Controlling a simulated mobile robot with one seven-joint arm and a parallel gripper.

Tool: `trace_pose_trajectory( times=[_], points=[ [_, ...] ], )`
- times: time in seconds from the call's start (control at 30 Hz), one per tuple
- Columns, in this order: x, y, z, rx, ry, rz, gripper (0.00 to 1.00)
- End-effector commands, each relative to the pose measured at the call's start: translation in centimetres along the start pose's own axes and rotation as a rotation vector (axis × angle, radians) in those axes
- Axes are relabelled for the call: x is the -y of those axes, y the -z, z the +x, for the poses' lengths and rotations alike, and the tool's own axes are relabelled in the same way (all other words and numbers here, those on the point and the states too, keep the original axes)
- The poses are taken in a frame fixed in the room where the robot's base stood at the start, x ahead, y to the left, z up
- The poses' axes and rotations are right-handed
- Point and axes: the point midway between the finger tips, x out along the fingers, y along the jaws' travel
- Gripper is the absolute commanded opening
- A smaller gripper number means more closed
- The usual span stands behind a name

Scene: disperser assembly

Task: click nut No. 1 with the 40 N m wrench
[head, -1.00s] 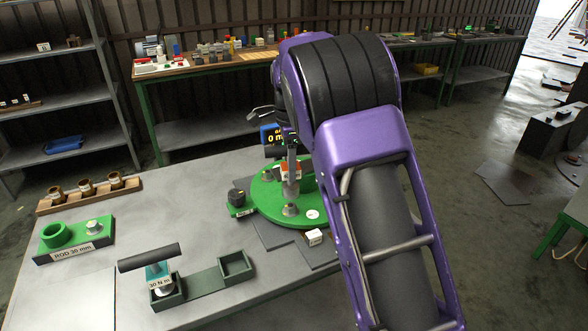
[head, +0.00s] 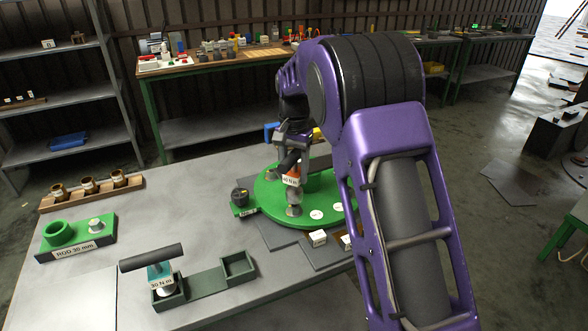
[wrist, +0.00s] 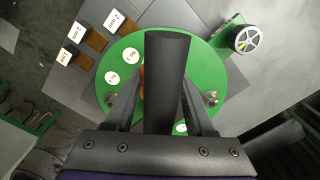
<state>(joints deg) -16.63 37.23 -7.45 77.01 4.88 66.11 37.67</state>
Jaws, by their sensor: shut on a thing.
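My gripper (wrist: 158,104) is shut on the black handle (wrist: 167,75) of the wrench with the orange 40 N m label (head: 291,180). The wrench is upright over the front part of the green round plate (head: 262,193). Its grey socket end (head: 294,197) is at a nut position and appears to meet the metal piece there; full seating cannot be told. In the wrist view the handle hides what lies below it. Metal nuts show at the right (wrist: 210,98) and left (wrist: 110,103) of the plate. White round number marks lie on the plate, too small to read surely.
The 30 N m wrench (head: 160,270) stands in a dark green holder (head: 205,284) at the front. A green ROD 30 mm block (head: 78,240) and a rack of brass-coloured cups (head: 88,192) are at left. White labelled blocks (head: 318,238) lie beside the plate.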

Motion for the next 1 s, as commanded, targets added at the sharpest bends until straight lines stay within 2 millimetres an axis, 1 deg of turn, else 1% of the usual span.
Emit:
trace_pose_trajectory(
  times=[0.03, 0.1, 0.13, 0.17, 0.7, 0.83, 1.0],
  points=[
    [0.0, 0.1, 0.4, -0.003, 0.005, -0.065, 0.00],
    [0.0, 0.1, 0.5, -0.004, 0.004, -0.163, 0.00],
    [0.0, 0.1, -0.1, -0.002, 0.003, -0.206, 0.00],
    [0.0, 0.1, -0.1, -0.002, 0.003, -0.248, 0.00],
    [0.0, 0.1, 0.8, -0.004, 0.002, -0.995, 0.00],
    [0.0, 0.1, 0.9, -0.004, 0.003, -1.122, 0.00],
    [0.0, 0.1, 1.0, -0.004, 0.001, -1.214, 0.00]
  ],
)
